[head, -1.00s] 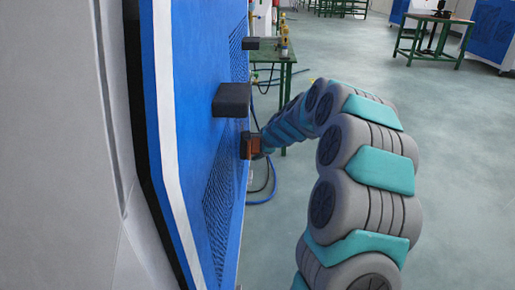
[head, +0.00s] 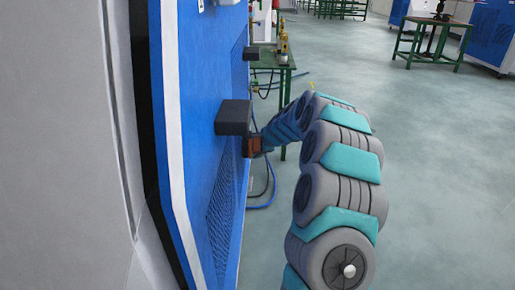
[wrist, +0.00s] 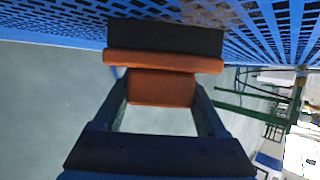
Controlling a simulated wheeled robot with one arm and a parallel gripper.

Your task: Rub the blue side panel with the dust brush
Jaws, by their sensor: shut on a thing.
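The blue side panel (head: 200,90) stands upright at left in the head view, with perforated mesh areas. The same mesh (wrist: 265,25) fills the top of the wrist view. The dust brush (head: 254,145) has an orange-brown body and a dark bristle block; in the wrist view its orange grip (wrist: 162,88) is between my fingers and its dark bristles face the panel. My gripper (wrist: 162,98) is shut on the brush. The bristles are against the panel or very close to it; exact contact cannot be told.
A green table (head: 275,62) with brass fittings stands beyond. Blue hoses (head: 265,190) lie on the floor.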

